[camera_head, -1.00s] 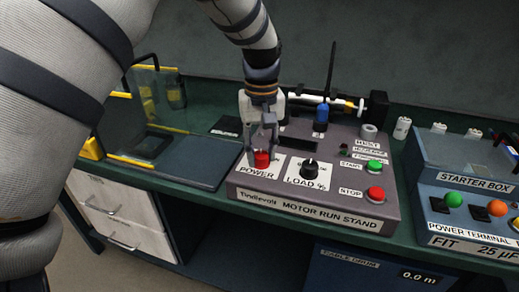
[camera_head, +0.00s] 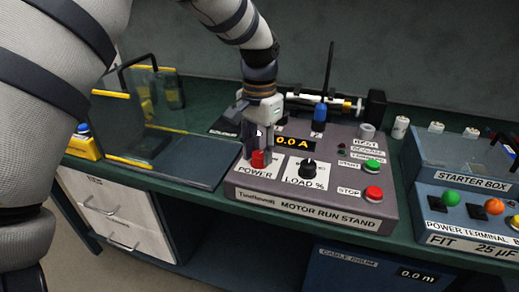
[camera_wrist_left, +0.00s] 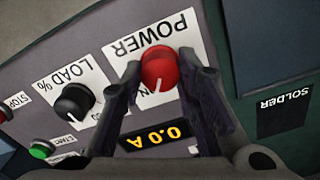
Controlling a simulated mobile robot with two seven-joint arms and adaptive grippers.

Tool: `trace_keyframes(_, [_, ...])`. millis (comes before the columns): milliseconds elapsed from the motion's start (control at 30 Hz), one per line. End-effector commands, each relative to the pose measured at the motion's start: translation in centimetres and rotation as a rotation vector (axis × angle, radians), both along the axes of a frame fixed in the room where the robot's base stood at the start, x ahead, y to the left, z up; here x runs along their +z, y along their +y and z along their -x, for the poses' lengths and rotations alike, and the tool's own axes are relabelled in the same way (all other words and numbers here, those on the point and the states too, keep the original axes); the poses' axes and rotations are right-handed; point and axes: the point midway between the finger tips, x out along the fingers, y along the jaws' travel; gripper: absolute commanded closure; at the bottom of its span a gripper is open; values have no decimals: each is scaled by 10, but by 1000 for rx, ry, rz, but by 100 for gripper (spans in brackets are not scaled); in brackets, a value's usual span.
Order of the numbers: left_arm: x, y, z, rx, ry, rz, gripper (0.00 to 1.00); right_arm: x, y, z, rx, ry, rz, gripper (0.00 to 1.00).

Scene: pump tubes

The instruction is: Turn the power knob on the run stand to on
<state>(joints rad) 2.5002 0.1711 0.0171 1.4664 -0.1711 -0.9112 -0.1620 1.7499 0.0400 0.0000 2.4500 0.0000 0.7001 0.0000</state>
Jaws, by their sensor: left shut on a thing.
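The motor run stand (camera_head: 310,212) is a grey sloped box on the bench. Its red power knob (camera_head: 258,160) sits at the left of the panel above the POWER label. My left gripper (camera_head: 258,150) comes down on it from above. In the left wrist view the two fingers of my left gripper (camera_wrist_left: 163,80) are shut on the red knob (camera_wrist_left: 160,66), one on each side. The knob's white pointer line points toward the display side. The amber display (camera_head: 292,141) is lit and reads 0.0 A. My right gripper is not in view.
The black load knob (camera_head: 308,168) is just right of the power knob. Green start (camera_head: 375,166) and red stop (camera_head: 373,194) buttons are farther right. The starter box (camera_head: 470,170) stands at the right. A clear-sided guard (camera_head: 160,100) stands at the left.

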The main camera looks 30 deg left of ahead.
Motion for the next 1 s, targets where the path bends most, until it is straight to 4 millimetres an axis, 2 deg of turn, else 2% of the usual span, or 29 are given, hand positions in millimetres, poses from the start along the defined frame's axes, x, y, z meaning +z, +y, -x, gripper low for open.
trace_keyframes(400, [-1, 0, 0, -180, 3, -1, 99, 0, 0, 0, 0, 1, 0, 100])
trace_keyframes(967, [-1, 0, 0, -209, 3, -1, 99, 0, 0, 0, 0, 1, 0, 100])
trace_keyframes(1000, [-1, 0, 0, -209, 3, -1, 69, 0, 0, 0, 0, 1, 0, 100])
